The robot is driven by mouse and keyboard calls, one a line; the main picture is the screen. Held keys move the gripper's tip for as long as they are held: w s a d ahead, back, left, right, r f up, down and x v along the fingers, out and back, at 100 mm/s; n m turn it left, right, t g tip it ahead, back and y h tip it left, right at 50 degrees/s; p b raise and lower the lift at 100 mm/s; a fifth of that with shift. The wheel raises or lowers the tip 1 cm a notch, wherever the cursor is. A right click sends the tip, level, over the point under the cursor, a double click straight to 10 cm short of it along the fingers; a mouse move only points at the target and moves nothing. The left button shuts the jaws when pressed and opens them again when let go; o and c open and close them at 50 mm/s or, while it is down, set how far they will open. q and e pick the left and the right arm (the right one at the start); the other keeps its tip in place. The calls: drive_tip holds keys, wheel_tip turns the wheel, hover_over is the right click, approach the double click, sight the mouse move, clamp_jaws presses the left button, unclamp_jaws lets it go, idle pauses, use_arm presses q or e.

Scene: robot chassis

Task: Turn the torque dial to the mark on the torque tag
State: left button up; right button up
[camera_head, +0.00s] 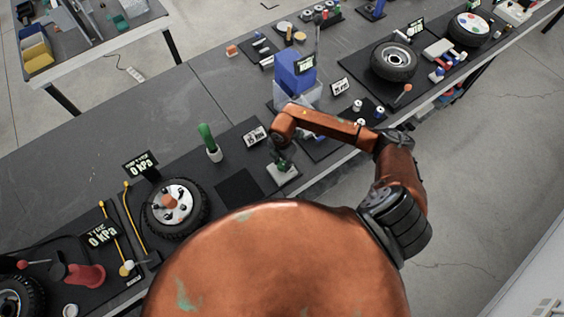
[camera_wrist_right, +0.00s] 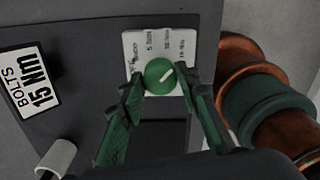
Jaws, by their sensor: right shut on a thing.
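The torque dial (camera_wrist_right: 160,76) is a round green knob with a white pointer line, on a white plate (camera_wrist_right: 136,40) with printed marks. The pointer slants toward the upper right, roughly toward the rightmost label; the small labels are hard to read. The torque tag (camera_wrist_right: 31,86) reads "BOLTS 15 Nm" and lies left of the dial; it also shows in the head view (camera_head: 255,136). My right gripper (camera_wrist_right: 165,79) has its green fingers on either side of the dial, shut on it. In the head view my right gripper (camera_head: 282,160) is over the white plate (camera_head: 284,174). My left gripper is out of view.
A green-handled tool (camera_head: 208,140) stands left of the tag in the head view. A wheel (camera_head: 176,208) lies further left. A blue bin (camera_head: 294,70) stands behind my right arm. A light cylinder (camera_wrist_right: 57,158) is at the wrist view's lower left.

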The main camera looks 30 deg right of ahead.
sight(282, 164)
drive_tip(key=shift+w+d+r+m, duration=0.1)
drive_tip(key=shift+m, duration=0.5)
drive_tip(key=o, duration=1.1)
drive_tip(key=shift+o, duration=0.2)
wheel_tip(282, 164, up, 12)
idle(0.3)
